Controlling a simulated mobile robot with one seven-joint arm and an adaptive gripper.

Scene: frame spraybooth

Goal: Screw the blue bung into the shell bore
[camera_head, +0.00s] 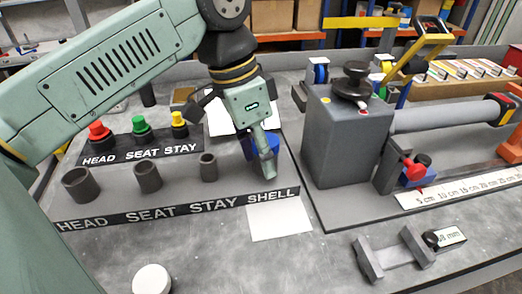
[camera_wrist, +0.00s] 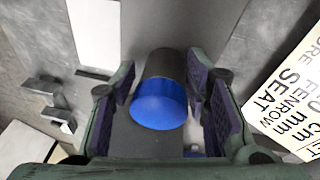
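The blue bung (camera_wrist: 158,106) shows as a round blue face between my fingers in the wrist view. It sits at the near end of a dark grey cylinder (camera_wrist: 166,65), which I take as the shell bore; how deep it sits I cannot tell. In the head view the bung (camera_head: 251,147) is partly hidden behind my gripper (camera_head: 268,168), above the SHELL label (camera_head: 272,193), and the bore is hidden. My gripper's pads (camera_wrist: 160,100) stand on both sides of the bung, with narrow gaps showing. It looks open around the bung.
Three empty dark bores stand left: head (camera_head: 80,185), seat (camera_head: 148,177) and stay (camera_head: 208,167). Behind them a rack (camera_head: 140,148) holds red, green and yellow bungs. A tall grey block (camera_head: 345,140) stands close to the right. A white card (camera_head: 280,220) lies in front.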

